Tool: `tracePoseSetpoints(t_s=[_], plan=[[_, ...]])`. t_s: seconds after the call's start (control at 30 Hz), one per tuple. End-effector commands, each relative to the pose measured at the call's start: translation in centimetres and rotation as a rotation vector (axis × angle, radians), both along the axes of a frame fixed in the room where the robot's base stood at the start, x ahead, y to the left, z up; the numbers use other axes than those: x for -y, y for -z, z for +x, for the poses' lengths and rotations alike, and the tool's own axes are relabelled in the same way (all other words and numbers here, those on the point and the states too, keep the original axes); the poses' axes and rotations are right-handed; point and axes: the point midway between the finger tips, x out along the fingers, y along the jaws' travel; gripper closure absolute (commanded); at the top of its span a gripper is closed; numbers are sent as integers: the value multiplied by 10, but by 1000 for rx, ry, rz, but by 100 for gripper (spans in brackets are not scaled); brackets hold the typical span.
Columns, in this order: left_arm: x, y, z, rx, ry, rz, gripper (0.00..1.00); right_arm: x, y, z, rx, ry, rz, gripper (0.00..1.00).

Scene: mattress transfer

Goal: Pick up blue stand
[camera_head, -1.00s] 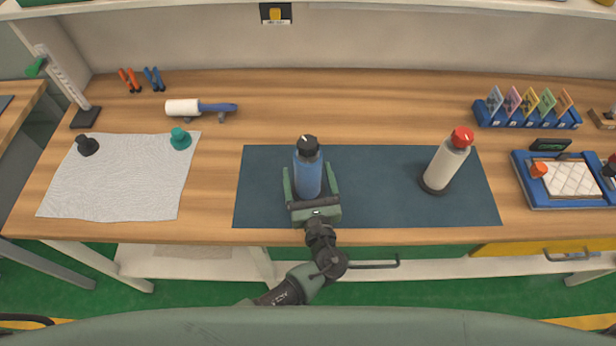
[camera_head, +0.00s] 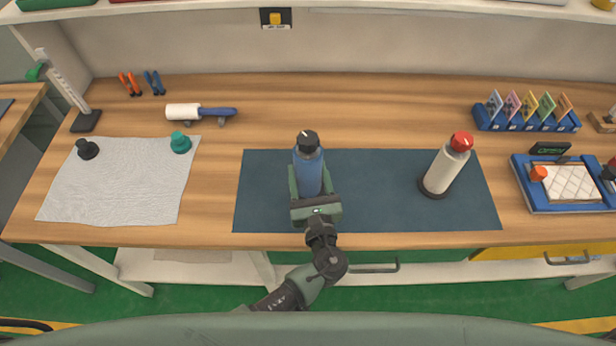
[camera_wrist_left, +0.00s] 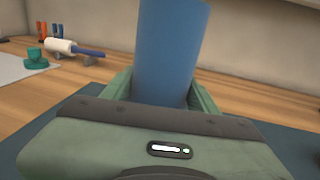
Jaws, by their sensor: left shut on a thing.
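A blue bottle (camera_head: 308,172) with a black cap stands upright on the left part of the dark blue mat (camera_head: 385,215); its base is hidden by my gripper. My green left gripper (camera_head: 312,190) is shut on it, one finger on each side. In the left wrist view the blue bottle (camera_wrist_left: 168,55) rises between the fingers (camera_wrist_left: 163,98). I cannot tell if its base touches the mat. A blue rack (camera_head: 527,118) of several coloured cards stands at the back right. My right gripper is not in view.
A white bottle with a red cap (camera_head: 446,167) stands right of my gripper on the mat. A grey cloth (camera_head: 120,195) with a black and a teal knob lies left. A roller (camera_head: 200,112) and pliers lie behind. A blue tray (camera_head: 525,190) is right. The mat's middle is clear.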

Motion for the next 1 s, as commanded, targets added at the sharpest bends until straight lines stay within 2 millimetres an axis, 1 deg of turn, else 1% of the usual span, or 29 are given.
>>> tracePoseSetpoints(t_s=[0.03,0.17,0.2,0.4,0.5,0.6,0.73,0.83,1.0], plan=[[1,-17,1,11,-1,-7,100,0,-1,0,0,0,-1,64],[0,-53,1,12,-1,-9,100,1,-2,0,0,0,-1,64],[0,-64,1,12,-1,-9,100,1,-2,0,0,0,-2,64],[0,-115,1,12,-1,-8,100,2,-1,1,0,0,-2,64],[0,-136,1,11,-1,-7,100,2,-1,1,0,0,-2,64],[-1,-152,1,11,-1,-5,100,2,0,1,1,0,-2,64],[0,-166,1,10,0,-3,100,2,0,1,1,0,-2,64],[0,-172,1,8,0,-2,100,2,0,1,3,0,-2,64],[0,-175,1,8,0,-2,100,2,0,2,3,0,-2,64]])
